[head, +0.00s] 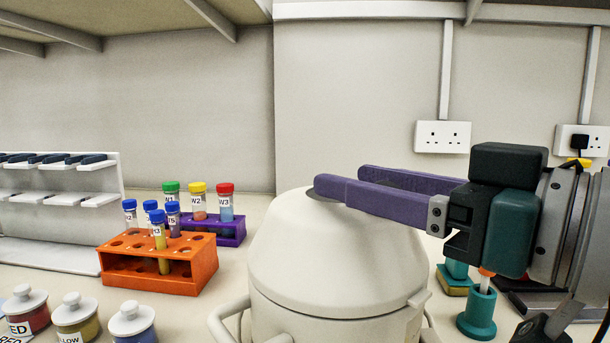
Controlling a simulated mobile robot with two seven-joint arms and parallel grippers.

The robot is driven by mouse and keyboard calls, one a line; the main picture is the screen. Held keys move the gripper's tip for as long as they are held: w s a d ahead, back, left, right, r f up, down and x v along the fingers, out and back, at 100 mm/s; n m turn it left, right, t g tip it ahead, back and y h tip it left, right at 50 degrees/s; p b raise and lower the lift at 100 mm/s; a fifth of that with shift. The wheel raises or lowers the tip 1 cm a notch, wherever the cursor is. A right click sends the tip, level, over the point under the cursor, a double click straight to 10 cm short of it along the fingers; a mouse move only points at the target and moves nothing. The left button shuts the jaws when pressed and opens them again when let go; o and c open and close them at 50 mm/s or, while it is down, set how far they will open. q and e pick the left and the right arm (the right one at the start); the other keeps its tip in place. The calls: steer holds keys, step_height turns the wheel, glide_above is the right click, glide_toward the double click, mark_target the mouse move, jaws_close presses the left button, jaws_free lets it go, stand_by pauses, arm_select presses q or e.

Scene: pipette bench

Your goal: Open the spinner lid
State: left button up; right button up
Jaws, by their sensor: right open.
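The spinner (335,315) is a cream-white rounded machine at the bottom middle of the head view, cut off by the lower edge. Its domed lid (305,255) looks shut on the body. My right gripper (346,179) comes in from the right with two long purple fingers spread apart. The fingers are at the top of the lid, and the nearer one covers part of it. I see nothing held between them. Whether the fingers touch the lid I cannot tell. My left gripper is not in view.
Left of the spinner stand an orange rack (190,270) and a purple rack (232,232) with capped tubes. Several lidded jars (76,322) are at the front left, a white pipette stand (60,225) behind. A teal holder (477,318) stands to the right. A shelf hangs above.

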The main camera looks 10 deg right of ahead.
steer(key=shift+w+a, duration=0.35)
steer(key=shift+w, duration=0.15)
jaws_close()
stand_by(1.2)
